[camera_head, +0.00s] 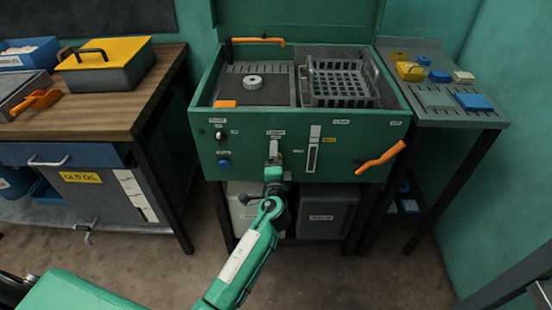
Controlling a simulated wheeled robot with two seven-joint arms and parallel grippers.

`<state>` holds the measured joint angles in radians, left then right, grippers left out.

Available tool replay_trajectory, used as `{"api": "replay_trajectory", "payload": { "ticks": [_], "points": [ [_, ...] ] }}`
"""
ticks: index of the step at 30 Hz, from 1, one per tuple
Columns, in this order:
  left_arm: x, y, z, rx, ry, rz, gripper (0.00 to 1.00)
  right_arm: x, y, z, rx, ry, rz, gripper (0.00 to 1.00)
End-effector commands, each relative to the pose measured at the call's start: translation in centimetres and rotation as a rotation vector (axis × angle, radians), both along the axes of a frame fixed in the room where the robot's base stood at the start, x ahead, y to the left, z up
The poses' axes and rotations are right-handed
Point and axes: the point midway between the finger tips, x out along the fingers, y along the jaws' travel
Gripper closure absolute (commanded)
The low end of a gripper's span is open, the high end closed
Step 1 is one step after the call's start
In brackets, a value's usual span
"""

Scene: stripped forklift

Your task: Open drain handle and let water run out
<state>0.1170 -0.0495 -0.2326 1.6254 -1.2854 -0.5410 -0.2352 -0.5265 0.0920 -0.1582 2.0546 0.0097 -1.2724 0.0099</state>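A green washing cabinet (345,173) stands ahead with an open top basin. An orange lever handle (382,156) sticks out from the right of its front panel and slopes down to the left. Small labels on the panel are too small to read, so I cannot tell for sure which part is the drain handle. My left gripper (273,153) is at the middle of the front panel, just below a small label, left of the orange lever and apart from it. Its fingertips are too small to tell whether they are open or hold a part there. No running water shows. My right gripper is not in view.
The basin holds a grey basket (343,83) and a round ring (252,82). A wooden bench (120,110) with a yellow-lidded box (106,62) stands left. A grey side shelf (438,117) stands right. Containers (322,212) sit underneath. Floor in front is clear.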

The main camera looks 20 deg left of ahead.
Motion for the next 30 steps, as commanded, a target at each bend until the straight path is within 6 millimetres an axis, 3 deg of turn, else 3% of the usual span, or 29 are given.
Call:
{"api": "replay_trajectory", "payload": {
  "ticks": [9,25,26,27,28,30],
  "points": [
    [0.0,0.0,-0.1,0.11,0.034,-0.001,0.39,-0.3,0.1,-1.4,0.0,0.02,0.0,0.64],
    [0.0,0.0,-0.2,0.131,0.04,-0.001,0.39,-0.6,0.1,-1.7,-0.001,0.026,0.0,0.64],
    [0.0,0.0,-0.2,0.131,0.04,-0.001,0.12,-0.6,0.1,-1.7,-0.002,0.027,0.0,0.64],
    [0.0,0.0,-0.1,0.131,0.04,-0.001,0.05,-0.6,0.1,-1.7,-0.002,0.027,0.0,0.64],
    [0.0,0.0,-0.1,0.131,0.04,-0.001,0.0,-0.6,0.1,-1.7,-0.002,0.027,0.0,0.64],
    [0.0,0.0,-0.1,0.13,0.038,-0.001,0.0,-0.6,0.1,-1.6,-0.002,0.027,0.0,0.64]
  ]
}}
